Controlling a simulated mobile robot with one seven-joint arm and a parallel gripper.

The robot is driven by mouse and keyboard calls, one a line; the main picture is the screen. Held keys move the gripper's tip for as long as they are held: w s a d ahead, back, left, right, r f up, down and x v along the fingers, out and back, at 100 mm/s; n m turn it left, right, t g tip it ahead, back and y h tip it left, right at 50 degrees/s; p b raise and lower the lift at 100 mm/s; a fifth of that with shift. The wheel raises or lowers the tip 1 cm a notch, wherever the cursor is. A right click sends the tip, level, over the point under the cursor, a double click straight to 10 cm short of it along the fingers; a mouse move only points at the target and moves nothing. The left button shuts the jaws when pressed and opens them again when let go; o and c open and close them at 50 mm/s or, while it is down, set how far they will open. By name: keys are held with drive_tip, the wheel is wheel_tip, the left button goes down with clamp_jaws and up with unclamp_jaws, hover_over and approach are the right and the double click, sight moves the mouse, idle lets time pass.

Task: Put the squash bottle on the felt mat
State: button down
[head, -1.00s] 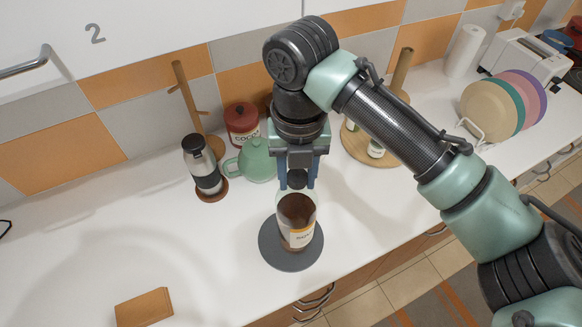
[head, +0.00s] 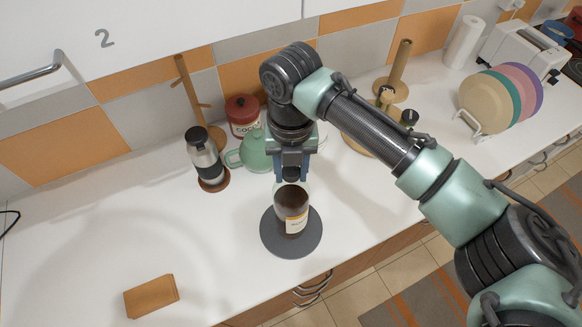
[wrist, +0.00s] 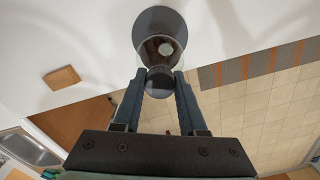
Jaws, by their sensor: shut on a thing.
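The squash bottle (head: 291,212), clear with dark brown contents and a pale label, is upright over the felt mat (head: 276,247), a dark grey round mat near the counter's front edge. My gripper (head: 292,180) points down and is shut on the bottle's dark top. In the wrist view the bottle (wrist: 153,47) shows beyond my fingers (wrist: 161,78), with its base inside the outline of the mat (wrist: 158,13). I cannot tell for sure whether its base touches the mat.
A steel flask (head: 204,158), a green teapot (head: 253,153) and a red tin (head: 242,112) stand behind the mat. A plate rack (head: 492,108) stands at the right. A brown block (head: 151,296) lies front left. The counter left of the mat is clear.

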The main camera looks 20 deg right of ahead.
drive_tip(key=shift+c, duration=2.3)
unclamp_jaws()
wheel_tip(320, 180, up, 12)
drive_tip(key=b, duration=0.4)
